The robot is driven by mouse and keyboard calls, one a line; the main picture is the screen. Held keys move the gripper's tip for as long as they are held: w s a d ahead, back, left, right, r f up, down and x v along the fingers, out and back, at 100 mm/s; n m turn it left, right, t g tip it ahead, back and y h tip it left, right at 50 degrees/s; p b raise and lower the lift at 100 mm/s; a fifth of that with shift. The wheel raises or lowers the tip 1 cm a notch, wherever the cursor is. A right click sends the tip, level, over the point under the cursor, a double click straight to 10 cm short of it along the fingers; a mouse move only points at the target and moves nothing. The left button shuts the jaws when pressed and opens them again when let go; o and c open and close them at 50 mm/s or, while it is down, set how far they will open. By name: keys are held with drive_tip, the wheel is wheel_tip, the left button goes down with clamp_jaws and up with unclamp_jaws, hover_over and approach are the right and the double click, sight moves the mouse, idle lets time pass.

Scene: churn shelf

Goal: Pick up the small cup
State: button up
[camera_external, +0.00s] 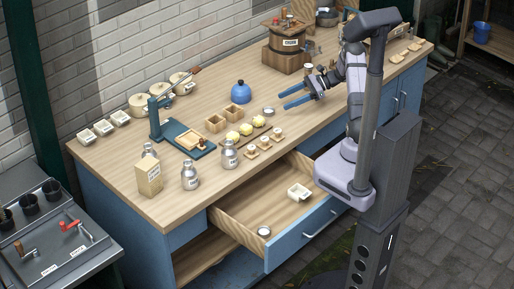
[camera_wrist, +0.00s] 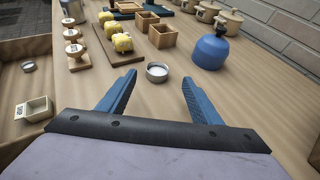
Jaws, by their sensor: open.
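A small round metal cup (camera_external: 268,111) with a pale inside stands on the wooden worktop, near the yellow lumps. In the wrist view the small cup (camera_wrist: 157,72) lies ahead of my gripper, centred between the fingertips. My gripper (camera_external: 283,100) has two blue fingers spread apart with nothing between them. It is over the worktop, to the right of the cup in the external view. A similar small round container (camera_external: 263,231) sits in the open drawer; it also shows in the wrist view (camera_wrist: 28,66).
A blue round bottle (camera_wrist: 209,50) stands right of the cup in the wrist view. A board (camera_wrist: 117,45) with yellow lumps and wooden boxes (camera_wrist: 162,35) lies beyond. The open drawer (camera_external: 225,222) holds a white labelled dish (camera_external: 299,192). Worktop around the cup is clear.

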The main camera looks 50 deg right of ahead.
sight(264, 112)
drive_tip(key=shift+s+f+p+x, duration=0.15)
drive_tip(key=shift+p+x, duration=0.5)
drive_tip(key=shift+x, duration=1.15)
drive_tip(key=shift+s+f+p+x, duration=0.15)
drive_tip(key=shift+p+x, duration=0.45)
drive_tip(key=shift+x, duration=1.2)
drive_tip(key=c, duration=1.1)
drive_tip(key=shift+c, duration=0.2)
